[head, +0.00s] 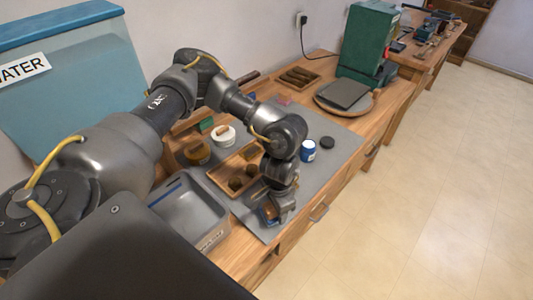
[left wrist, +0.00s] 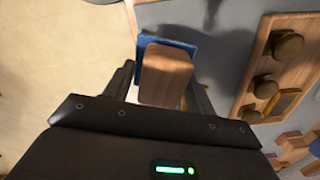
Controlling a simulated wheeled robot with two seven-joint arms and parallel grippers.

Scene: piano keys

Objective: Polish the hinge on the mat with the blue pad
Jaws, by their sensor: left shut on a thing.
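My left gripper (head: 272,212) is shut on a wooden block with a blue pad on its underside. In the left wrist view the wooden block (left wrist: 166,75) sits between the fingers, and the blue pad (left wrist: 183,46) shows along its far edge. The gripper is low over the front edge of the grey mat (head: 338,150); whether the pad touches anything is hidden. I cannot make out the hinge for certain; a small yellowish bit (left wrist: 184,103) shows beside the block near the right finger. My right gripper is not in view.
A wooden tray (left wrist: 249,82) with round brown knobs lies close beside the gripper. A grey bin (head: 190,215) stands to its left. A blue-and-white jar (head: 308,151) and dark puck (head: 327,142) stand on the mat. A green machine (head: 368,42) stands farther back.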

